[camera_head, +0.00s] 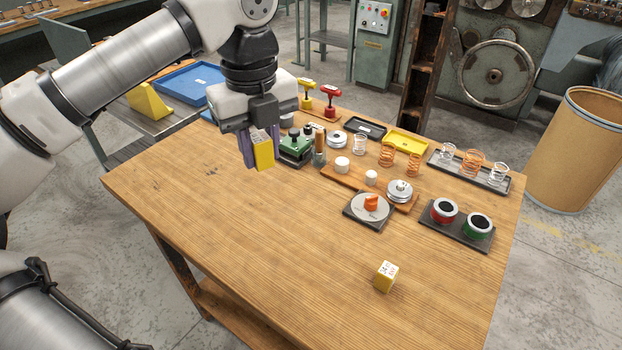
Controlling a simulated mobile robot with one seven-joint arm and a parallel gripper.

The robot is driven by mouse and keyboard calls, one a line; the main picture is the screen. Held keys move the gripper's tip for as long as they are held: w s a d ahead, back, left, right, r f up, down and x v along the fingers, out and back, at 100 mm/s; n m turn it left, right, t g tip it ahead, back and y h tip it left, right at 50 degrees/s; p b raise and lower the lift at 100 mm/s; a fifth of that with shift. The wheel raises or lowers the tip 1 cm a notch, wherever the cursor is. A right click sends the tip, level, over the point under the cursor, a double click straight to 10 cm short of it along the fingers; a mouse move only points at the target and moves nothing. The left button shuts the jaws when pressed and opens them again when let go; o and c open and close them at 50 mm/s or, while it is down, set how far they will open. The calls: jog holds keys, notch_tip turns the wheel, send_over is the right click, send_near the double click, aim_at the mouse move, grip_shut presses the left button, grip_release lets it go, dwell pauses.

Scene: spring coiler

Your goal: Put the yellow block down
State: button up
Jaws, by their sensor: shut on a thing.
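My gripper (256,148) is shut on a yellow block (263,155) with a pale, dark-marked top. It holds the block above the wooden table (230,215), toward its far left part. The fingers cover part of the block. A second yellow block (386,276), with a white printed label, sits on the table near the front right, apart from other things.
A green device (296,151) stands close to the right of my gripper. A grey plate with an orange piece (371,205), springs on a dark tray (468,172), and red and green rings (444,210) stand farther right. The table's front left is bare.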

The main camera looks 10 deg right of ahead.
jog(key=p, duration=0.3)
send_near(273, 240)
notch_tip(273, 240, down, 6)
jog(key=shift+s+r, duration=0.1)
jog(key=shift+r, duration=0.15)
jog(key=shift+f, duration=0.45)
jog(key=shift+f, duration=0.2)
jog(key=o, duration=0.9)
jog(key=shift+o, duration=0.2)
jog(key=shift+r, duration=0.1)
notch_tip(273, 240, up, 12)
jog(key=b, duration=0.1)
jog(key=shift+r+b, duration=0.15)
jog(key=shift+b, duration=0.25)
